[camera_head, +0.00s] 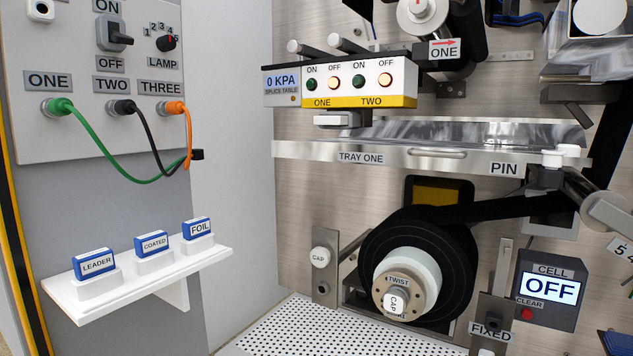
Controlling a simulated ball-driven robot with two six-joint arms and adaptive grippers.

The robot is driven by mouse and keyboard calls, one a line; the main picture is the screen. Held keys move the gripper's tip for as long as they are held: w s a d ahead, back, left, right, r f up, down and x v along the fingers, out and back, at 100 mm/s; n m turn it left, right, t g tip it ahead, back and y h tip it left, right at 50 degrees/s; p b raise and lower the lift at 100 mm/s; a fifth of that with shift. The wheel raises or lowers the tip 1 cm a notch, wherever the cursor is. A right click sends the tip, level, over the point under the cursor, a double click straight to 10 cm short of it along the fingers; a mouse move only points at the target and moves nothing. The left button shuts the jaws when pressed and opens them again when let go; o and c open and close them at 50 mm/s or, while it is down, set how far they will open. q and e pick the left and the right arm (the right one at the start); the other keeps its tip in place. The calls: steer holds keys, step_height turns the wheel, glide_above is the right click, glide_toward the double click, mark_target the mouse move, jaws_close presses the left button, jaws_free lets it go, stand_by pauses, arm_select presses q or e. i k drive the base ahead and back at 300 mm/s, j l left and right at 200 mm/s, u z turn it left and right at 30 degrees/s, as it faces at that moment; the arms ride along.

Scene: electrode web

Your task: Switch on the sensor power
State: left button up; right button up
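A grey panel (45,130) at the upper left carries a dark rotary or lever switch (117,37) between an ON label above and an OFF label below. Its black handle sticks out to the right; I cannot tell which label it is set to. No label reading sensor power is legible, and the panel's top is cut off. Below the switch, green (60,107), black (122,107) and orange (176,107) plugs sit in sockets labelled ONE, TWO and THREE. A CELL box (552,268) at the lower right has a display reading OFF. Neither gripper is in view.
A lamp knob (167,43) is beside the switch. The plugs' cables hang below the panel. A white shelf (205,262) holds LEADER, COATED and FOIL blocks. To the right are a splice table control box (440,84), a tray (310,151) and a black roll (375,250).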

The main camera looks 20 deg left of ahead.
mark_target(117, 37)
steer(key=u, duration=1)
